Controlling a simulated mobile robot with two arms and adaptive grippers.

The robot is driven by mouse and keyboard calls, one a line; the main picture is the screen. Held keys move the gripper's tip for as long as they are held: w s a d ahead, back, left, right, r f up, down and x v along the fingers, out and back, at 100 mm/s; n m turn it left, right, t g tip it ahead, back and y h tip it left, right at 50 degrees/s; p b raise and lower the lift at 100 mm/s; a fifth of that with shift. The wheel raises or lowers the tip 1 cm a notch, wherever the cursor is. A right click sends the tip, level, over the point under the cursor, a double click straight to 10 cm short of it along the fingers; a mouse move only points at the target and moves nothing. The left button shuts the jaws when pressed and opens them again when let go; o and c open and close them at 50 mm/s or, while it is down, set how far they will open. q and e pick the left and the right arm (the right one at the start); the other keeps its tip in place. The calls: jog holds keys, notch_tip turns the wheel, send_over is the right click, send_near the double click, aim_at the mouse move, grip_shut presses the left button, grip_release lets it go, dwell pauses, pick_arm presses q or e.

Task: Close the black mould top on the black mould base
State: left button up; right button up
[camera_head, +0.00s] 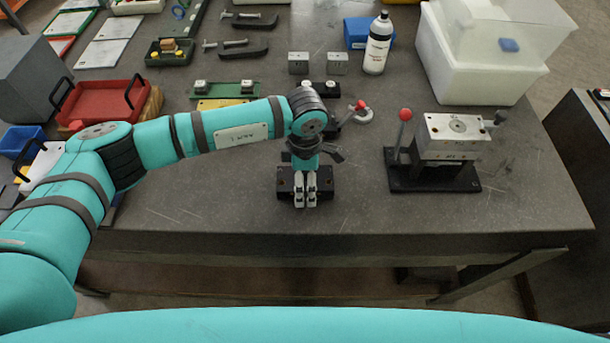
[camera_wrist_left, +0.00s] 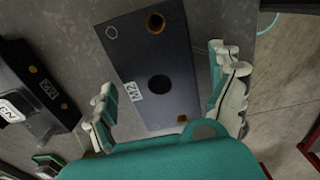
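A black block (camera_head: 325,180) with a flat top lies near the front edge of the table. In the left wrist view this black block (camera_wrist_left: 155,60) shows an M2 label, a dark centre hole and brass-coloured corner holes. My left gripper (camera_head: 305,203) points down over it. In the wrist view the left gripper (camera_wrist_left: 162,90) is open and empty, with one finger beyond each long side and gaps visible. A second black piece (camera_wrist_left: 38,75), also with an M2 label and a whitish block, lies behind. I cannot tell which is top or base. My right gripper is not in view.
A press-like fixture (camera_head: 455,145) with a red-knobbed lever stands at the right. A red-knobbed clamp (camera_head: 358,113) is close behind my left wrist. A spray can (camera_head: 377,45), clear bin (camera_head: 480,70) and red tray (camera_head: 100,103) stand farther off.

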aim_at(305, 181)
pick_arm(q)
jog(key=c, duration=1.6)
jog(key=shift+w+r, duration=0.1)
jog(key=shift+r, duration=0.05)
jog(key=shift+c, duration=0.4)
jog(key=shift+r, duration=0.1)
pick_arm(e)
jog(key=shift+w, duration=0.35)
pick_arm(q)
jog(key=shift+r, duration=0.1)
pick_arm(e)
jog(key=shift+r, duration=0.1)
pick_arm(q)
jog(key=shift+r+p, duration=0.35)
jog(key=shift+r, duration=0.9)
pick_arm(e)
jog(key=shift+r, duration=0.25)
